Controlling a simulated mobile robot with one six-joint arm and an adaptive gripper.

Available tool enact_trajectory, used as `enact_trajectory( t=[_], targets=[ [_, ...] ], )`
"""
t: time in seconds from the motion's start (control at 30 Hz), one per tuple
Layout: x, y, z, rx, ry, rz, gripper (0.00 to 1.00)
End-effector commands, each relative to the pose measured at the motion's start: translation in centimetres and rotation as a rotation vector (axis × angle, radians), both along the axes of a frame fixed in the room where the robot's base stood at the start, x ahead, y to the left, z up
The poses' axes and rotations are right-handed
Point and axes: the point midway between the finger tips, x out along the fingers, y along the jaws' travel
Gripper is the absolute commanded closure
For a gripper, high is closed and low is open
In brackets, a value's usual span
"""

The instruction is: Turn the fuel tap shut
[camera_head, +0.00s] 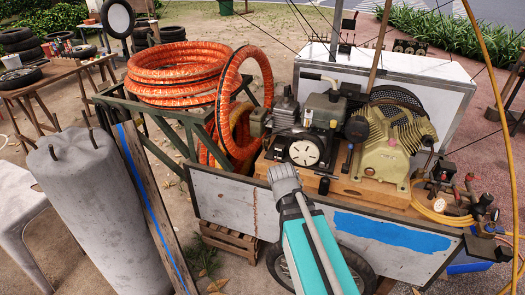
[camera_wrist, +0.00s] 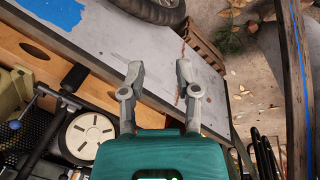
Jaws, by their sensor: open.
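I cannot clearly pick out the fuel tap in either view. The small engine (camera_head: 322,118) sits on the cart's wooden board, with a pale round starter cover (camera_head: 304,152) on its front. In the wrist view the same round cover (camera_wrist: 90,133) is at the lower left, with a black knob on a rod (camera_wrist: 75,78) beside it. My gripper (camera_wrist: 159,66) is open and empty, its two grey fingers apart above the cart's grey side panel. It is to the right of the starter cover in that view. In the head view my teal arm reaches up in front of the cart.
The cart's side panel (camera_head: 390,233) with blue paint runs along the front. A yellow-beige compressor (camera_head: 385,145) stands right of the engine. Red-handled valves (camera_head: 470,178) and gauges are at the right end. Orange hose coils (camera_head: 170,72) and a grey cylinder (camera_head: 90,205) are at left.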

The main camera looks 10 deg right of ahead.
Motion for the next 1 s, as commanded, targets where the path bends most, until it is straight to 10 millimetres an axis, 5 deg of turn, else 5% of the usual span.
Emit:
enact_trajectory(
  t=[0.2,0.53,0.77,1.0],
  targets=[
    [6.2,-1.8,-3.2,-0.278,-0.063,0.305,0.59],
    [15.5,-2.2,-4.2,-0.783,-0.045,0.811,0.59],
    [21.6,0.0,-4.0,-1.165,0.066,1.147,0.59],
    [27.0,4.3,-3.6,-1.569,0.265,1.448,0.59]
  ],
)
